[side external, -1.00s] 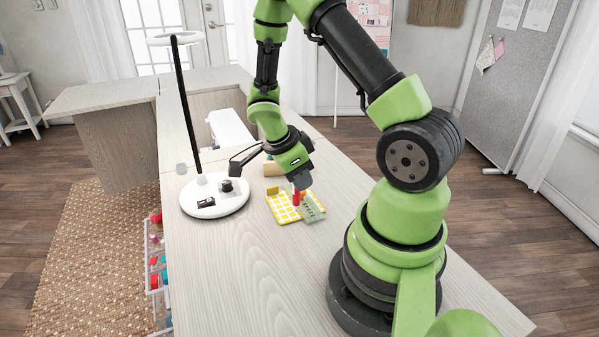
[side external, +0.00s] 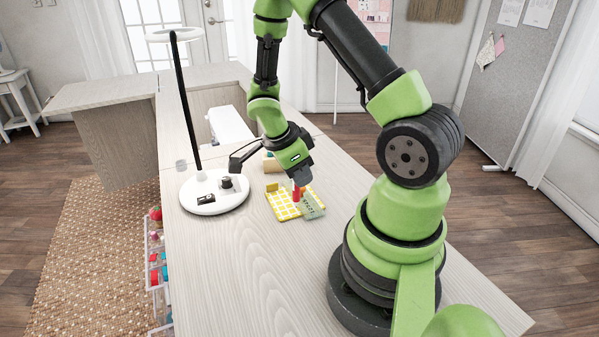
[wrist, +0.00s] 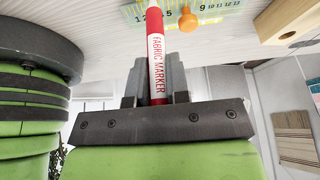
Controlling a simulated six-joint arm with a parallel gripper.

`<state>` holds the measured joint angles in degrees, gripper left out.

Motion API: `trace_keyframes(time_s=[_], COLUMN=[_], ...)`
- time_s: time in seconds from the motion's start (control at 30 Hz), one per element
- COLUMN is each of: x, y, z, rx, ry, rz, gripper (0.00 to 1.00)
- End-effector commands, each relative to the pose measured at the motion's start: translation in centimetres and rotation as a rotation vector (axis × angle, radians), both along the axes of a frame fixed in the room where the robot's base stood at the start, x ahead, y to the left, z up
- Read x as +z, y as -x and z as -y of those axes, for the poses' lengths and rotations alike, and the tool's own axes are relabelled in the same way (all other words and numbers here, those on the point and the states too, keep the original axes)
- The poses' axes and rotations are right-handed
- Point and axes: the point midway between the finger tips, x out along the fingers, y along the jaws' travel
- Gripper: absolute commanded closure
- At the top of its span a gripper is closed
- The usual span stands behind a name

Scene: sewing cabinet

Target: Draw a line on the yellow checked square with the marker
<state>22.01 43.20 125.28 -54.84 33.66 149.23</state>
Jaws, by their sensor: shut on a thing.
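In the side view the marker (side external: 297,193) points down at the yellow checked square (side external: 280,206), beside a grey-green ruler piece (side external: 313,206) on the table. I cannot tell whether the tip touches the cloth. In the wrist view, a strip of green ruler with numbers (wrist: 218,10) lies past the marker, and the marker's tip is cut off at the top edge.
A lamp with a round white base (side external: 214,192) stands left of the square. A wooden block (side external: 271,163) sits behind it. An orange knob (wrist: 188,19) shows by the ruler in the wrist view. The front of the table (side external: 240,280) is clear.

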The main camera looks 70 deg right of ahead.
Motion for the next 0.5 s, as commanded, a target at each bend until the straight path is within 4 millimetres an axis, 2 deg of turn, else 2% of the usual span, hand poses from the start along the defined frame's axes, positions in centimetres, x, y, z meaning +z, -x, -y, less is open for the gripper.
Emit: trace_keyframes(time_s=[0.5], x=[-0.35], y=[-0.01], z=[0.02], rx=[0.001], ry=[0.000], rz=[0.000], gripper=[1.00])
